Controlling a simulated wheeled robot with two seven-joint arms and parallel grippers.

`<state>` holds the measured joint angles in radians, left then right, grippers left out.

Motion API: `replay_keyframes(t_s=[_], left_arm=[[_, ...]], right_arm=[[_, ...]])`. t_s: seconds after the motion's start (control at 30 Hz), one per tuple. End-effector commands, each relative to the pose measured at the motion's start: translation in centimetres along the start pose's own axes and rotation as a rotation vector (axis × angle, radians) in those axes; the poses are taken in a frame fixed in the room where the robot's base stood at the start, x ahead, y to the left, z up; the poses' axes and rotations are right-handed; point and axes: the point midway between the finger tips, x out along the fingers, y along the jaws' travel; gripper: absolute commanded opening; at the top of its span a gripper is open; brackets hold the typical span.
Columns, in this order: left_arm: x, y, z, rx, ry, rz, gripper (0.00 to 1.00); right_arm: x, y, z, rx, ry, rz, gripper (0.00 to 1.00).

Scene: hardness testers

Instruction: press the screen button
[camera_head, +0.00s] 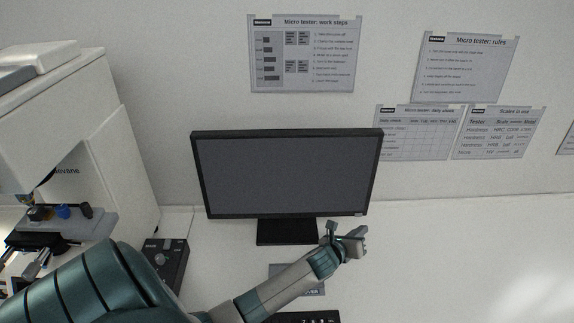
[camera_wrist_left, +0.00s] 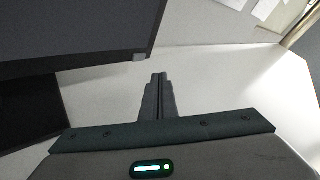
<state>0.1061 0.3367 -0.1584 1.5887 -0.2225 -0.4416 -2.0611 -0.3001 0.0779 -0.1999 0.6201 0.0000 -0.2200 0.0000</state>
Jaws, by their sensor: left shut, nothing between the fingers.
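The monitor (camera_head: 288,175) stands on the white table with a dark, blank screen. A small light button (camera_head: 359,214) shows at the lower right corner of its frame. In the left wrist view the monitor's corner (camera_wrist_left: 90,50) is at the upper left, with the button (camera_wrist_left: 140,57) at its lower edge. My left gripper (camera_head: 358,236) is just below that corner in the head view. In the left wrist view its fingers (camera_wrist_left: 158,78) are together and empty, a little right of and below the button. I cannot tell the exact gap. My right gripper is not in view.
A large white tester (camera_head: 85,140) stands at the left. A dark control box (camera_head: 165,262) sits near it. A keyboard (camera_head: 308,317) is at the bottom, partly cut off. Paper sheets (camera_head: 305,55) hang on the wall. The table right of the monitor is clear.

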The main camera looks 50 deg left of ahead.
Motion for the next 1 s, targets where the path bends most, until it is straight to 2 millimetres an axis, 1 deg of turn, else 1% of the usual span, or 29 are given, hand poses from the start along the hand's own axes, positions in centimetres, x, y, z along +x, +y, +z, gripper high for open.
replay_keyframes(t_s=[0.07,0.4,0.87,1.0], left_arm=[[-0.6,-0.5,-0.2,-0.001,0.001,-0.001,0.00],[-2.3,-1.7,-1.6,0.000,0.001,0.000,0.00],[-2.5,-1.8,-1.8,0.000,0.000,0.000,0.00],[-2.5,-1.8,-1.9,-0.001,0.001,0.000,0.00]], right_arm=[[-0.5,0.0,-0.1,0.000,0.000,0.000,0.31],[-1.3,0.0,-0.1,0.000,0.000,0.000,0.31],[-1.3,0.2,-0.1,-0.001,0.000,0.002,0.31],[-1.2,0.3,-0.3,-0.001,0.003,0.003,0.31]])
